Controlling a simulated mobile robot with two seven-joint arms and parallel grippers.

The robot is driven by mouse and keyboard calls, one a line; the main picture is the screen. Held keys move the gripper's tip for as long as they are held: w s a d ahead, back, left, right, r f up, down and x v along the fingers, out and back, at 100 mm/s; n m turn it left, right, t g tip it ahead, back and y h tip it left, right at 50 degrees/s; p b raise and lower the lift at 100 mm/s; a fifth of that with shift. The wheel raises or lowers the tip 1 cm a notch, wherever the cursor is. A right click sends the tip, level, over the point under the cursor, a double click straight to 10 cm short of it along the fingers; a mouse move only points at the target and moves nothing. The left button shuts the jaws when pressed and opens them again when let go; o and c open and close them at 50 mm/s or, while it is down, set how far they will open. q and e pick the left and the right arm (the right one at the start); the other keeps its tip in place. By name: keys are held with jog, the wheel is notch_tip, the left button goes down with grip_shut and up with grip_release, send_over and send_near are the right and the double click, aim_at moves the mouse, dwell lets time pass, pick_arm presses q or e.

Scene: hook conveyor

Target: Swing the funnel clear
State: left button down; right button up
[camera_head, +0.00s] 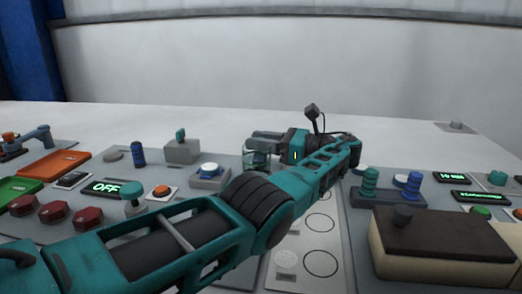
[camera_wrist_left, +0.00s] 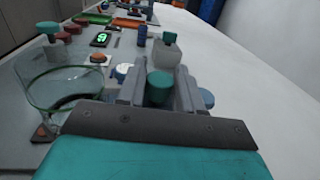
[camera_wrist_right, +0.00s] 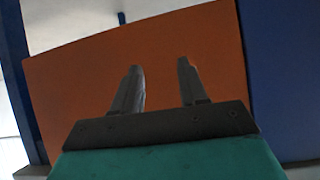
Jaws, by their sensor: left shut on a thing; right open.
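The funnel (camera_wrist_left: 62,88) is a clear glass bowl at the left of the left wrist view, beside my left gripper (camera_wrist_left: 160,84). A small part of the glass funnel (camera_head: 257,160) shows in the head view, just under the gripper's fingers. My left gripper (camera_head: 262,138) is shut on a teal knob (camera_wrist_left: 159,88) that stands between its fingers. Whether the knob joins to the funnel is hidden behind the gripper. My right gripper (camera_wrist_right: 159,68) is open and empty in the right wrist view, in front of an orange-brown panel. It is not in the head view.
A grey box with a teal knob (camera_head: 181,150) stands left of the funnel. A brown-topped block (camera_head: 440,235) stands at the right.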

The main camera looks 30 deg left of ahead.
pick_arm(q)
jog(key=shift+r, duration=0.15)
jog(key=c, duration=0.8)
grip_release()
jog(key=shift+r+p, duration=3.4)
jog(key=shift+r, duration=6.5)
